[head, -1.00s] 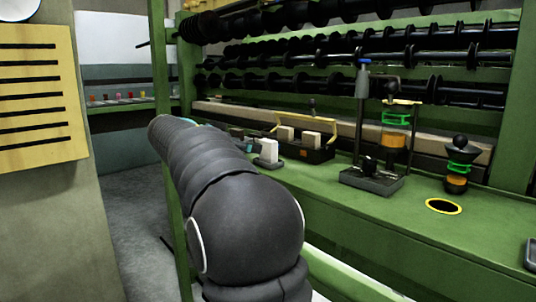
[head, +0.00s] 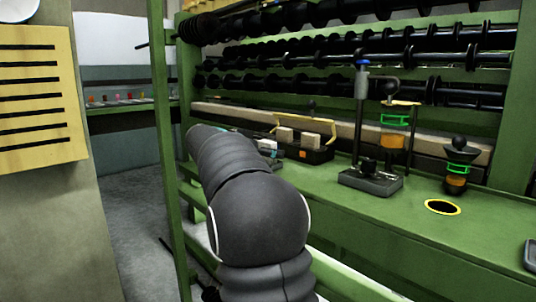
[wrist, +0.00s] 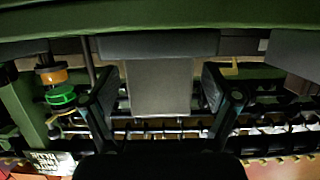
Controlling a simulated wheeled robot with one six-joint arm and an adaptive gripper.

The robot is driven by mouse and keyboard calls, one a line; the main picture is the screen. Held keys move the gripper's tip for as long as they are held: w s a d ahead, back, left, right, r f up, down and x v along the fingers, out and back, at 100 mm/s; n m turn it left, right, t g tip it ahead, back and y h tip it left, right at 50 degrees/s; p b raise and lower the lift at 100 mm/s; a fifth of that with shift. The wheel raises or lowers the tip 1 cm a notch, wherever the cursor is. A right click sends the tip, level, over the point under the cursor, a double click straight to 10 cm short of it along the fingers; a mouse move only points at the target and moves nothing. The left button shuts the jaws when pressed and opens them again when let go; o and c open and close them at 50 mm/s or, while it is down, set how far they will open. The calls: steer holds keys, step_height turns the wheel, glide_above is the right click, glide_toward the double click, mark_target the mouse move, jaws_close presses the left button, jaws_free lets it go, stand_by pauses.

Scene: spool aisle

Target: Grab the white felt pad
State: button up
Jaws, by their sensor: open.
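The white felt pad (wrist: 160,88) shows in the wrist view as a pale grey upright block below a dark holder (wrist: 157,44), with the green bench along the top of the picture. My gripper (wrist: 160,102) is open, with one dark finger on each side of the pad in the picture. A gap shows on both sides, so no grip shows. I cannot tell how deep the pad sits between the fingers. In the head view my arm covers the gripper and most or all of the pad on the green bench (head: 350,215).
A black box (head: 318,153) with a yellow handle and pale blocks stands close to the arm. Black spools (head: 440,90) hang behind. The front bench is clear.

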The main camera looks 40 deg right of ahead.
steer(key=shift+c, duration=0.2)
steer(key=c, duration=1.2)
steer(key=shift+o, duration=0.2)
